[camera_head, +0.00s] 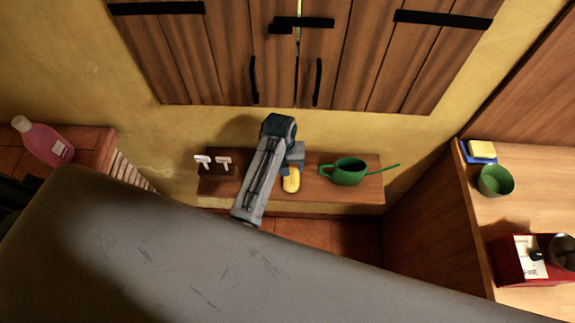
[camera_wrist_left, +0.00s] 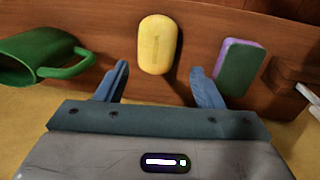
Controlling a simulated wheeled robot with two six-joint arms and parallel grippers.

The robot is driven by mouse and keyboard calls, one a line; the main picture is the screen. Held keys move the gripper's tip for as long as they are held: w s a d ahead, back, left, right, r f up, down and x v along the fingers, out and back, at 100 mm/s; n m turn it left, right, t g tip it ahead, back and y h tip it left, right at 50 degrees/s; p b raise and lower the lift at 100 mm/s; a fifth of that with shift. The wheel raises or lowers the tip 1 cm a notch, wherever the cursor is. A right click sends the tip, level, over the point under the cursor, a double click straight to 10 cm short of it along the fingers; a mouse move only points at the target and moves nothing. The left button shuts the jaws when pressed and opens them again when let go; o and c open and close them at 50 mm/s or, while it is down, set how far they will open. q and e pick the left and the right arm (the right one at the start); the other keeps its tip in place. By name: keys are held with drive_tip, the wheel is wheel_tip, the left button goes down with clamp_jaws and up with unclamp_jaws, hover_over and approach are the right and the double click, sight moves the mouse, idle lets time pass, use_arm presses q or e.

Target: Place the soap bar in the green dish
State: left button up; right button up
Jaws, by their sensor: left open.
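The yellow soap bar (camera_head: 291,184) lies on the low wooden shelf at the wall. It also shows in the left wrist view (camera_wrist_left: 157,42), upper middle. My left gripper (camera_head: 289,170) is open over the shelf beside the soap. In the wrist view its fingertips (camera_wrist_left: 160,70) stand apart, one to each side of the soap's near end, with nothing held. Whether they are at its height I cannot tell. A round green container (camera_head: 495,181), perhaps the green dish, stands on the right counter. My right gripper is not in view.
A green watering can (camera_head: 348,172) is right of the soap. A purple and green sponge (camera_wrist_left: 238,68) lies on its other side. White-handled items (camera_head: 213,162) are at the shelf's left. A yellow-and-blue block (camera_head: 481,151) and red machine (camera_head: 525,260) flank the green container.

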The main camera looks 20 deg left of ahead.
sight(291, 179)
use_arm(q)
drive_tip(key=f, duration=0.1)
drive_tip(key=d+f+p, duration=0.1)
drive_tip(key=f+p, duration=0.1)
drive_tip(key=shift+s+d+f, duration=0.2)
drive_tip(key=shift+d, duration=0.05)
drive_tip(key=shift+f+p, duration=0.45)
drive_tip(key=shift+f, duration=1.55)
drive_tip(key=c, duration=0.9)
drive_tip(key=shift+w, duration=0.1)
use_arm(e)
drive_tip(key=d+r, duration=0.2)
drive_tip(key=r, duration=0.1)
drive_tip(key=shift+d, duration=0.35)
use_arm(q)
drive_tip(key=shift+w+r, duration=0.1)
drive_tip(key=shift+r, duration=0.05)
